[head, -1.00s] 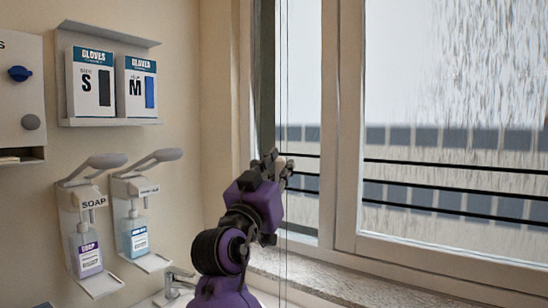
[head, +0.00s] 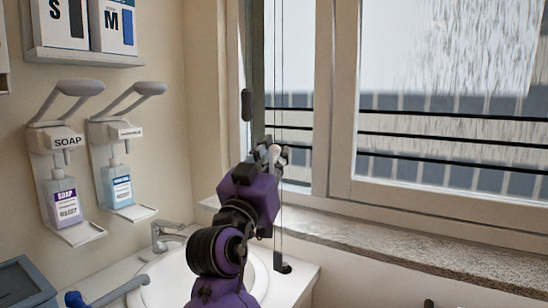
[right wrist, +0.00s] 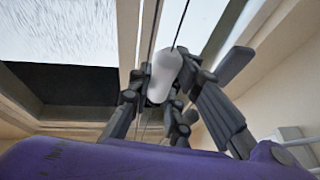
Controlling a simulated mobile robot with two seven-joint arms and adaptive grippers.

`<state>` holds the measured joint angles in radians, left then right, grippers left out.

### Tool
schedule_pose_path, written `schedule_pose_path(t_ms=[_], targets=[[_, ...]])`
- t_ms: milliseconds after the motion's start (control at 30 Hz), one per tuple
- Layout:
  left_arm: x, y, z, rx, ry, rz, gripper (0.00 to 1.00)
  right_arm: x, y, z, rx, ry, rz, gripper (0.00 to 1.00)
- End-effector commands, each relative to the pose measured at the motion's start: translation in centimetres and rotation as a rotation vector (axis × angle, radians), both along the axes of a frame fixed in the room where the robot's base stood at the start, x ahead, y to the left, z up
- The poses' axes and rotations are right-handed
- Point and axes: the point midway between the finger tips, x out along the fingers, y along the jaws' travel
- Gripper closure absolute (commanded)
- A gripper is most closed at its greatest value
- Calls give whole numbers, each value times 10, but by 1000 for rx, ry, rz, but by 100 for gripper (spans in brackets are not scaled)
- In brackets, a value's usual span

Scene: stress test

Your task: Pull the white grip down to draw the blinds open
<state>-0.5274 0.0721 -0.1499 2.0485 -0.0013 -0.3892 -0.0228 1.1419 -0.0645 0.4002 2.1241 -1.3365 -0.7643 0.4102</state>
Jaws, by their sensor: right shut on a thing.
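The white grip (right wrist: 163,72) is a small rounded piece on a thin dark cord. The right wrist view shows it between the fingers of my right gripper (right wrist: 160,98). In the head view, my purple and black right gripper (head: 274,154) is shut on the grip in front of the window; only a small pale part of the grip (head: 276,151) shows between the dark fingers. Thin vertical cords (head: 280,80) run above and below the gripper. The blinds cannot be made out clearly.
The white-framed window (head: 343,90) stands behind the gripper, with a stone sill (head: 400,238) below. A sink (head: 165,275) with a tap (head: 165,234) lies lower left. Soap (head: 63,205) and a second dispenser bottle (head: 117,188) hang on the left wall.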

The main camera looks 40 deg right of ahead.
Motion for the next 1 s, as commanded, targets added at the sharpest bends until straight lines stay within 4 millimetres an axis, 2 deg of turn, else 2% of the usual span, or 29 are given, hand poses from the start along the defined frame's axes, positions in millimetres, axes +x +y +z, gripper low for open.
schedule_pose_path(t_ms=[33,167,200,400,567,667,1000], targets=[[-1,0,0,0,1,0,52,0,0,1,0,-2,-1,81],[-4,1,-1,1,7,2,52,0,0,1,-1,-1,-1,64],[-5,1,-1,1,9,3,52,0,0,1,-1,-1,-1,63],[-10,1,-2,1,17,5,52,0,0,1,-1,-1,0,63],[-4,0,-1,-1,8,4,52,-2,4,-2,0,0,1,63],[-5,0,-1,-1,8,3,52,-8,15,-8,0,4,2,63],[-5,0,-1,0,9,2,52,-43,70,-35,0,4,2,63]])
